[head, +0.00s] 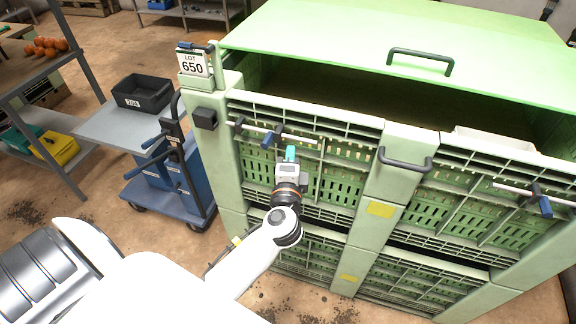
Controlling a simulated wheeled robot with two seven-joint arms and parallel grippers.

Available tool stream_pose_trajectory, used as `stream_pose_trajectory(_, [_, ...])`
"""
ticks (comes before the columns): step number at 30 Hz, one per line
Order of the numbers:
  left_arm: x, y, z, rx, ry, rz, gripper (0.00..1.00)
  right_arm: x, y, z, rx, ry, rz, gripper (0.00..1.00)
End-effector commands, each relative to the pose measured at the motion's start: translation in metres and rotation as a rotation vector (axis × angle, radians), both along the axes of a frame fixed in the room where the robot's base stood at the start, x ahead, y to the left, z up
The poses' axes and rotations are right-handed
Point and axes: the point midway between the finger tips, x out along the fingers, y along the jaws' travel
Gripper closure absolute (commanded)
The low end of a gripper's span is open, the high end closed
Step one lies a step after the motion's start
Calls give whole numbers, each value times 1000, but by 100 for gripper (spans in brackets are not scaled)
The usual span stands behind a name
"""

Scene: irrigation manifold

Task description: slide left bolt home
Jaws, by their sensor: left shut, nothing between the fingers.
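The left bolt (300,139) is a pale rod with a blue handle, lying across the upper part of the left slatted green door of a large green bin. Its blue handle (270,138) hangs near the middle of the rod. A black block (205,118) sits on the corner post, left of the rod's end, with a gap showing between them. My left gripper (291,153) is shut and empty, with teal fingertips just below the rod and right of the handle. I cannot tell whether it touches the rod. My right gripper is not in view.
A second bolt (520,192) with a blue handle lies on the right door. A dark pull handle (405,160) is on the middle post. A "LOT 650" sign (193,65) tops the left corner. A blue cart (170,185) stands close to the bin's left.

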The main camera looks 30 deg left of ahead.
Motion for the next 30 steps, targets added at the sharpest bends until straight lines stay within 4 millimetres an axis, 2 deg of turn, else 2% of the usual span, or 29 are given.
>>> stream_pose_trajectory(1, [6,7,4,4,1,2,100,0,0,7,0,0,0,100])
stream_pose_trajectory(4, [-1,23,3,4,4,0,100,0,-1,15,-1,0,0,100])
stream_pose_trajectory(9, [-5,38,1,1,2,0,100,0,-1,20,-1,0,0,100])
stream_pose_trajectory(23, [-7,44,-1,0,1,1,100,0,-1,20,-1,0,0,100])
stream_pose_trajectory(30, [-17,86,-2,3,1,3,100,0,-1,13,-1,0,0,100])
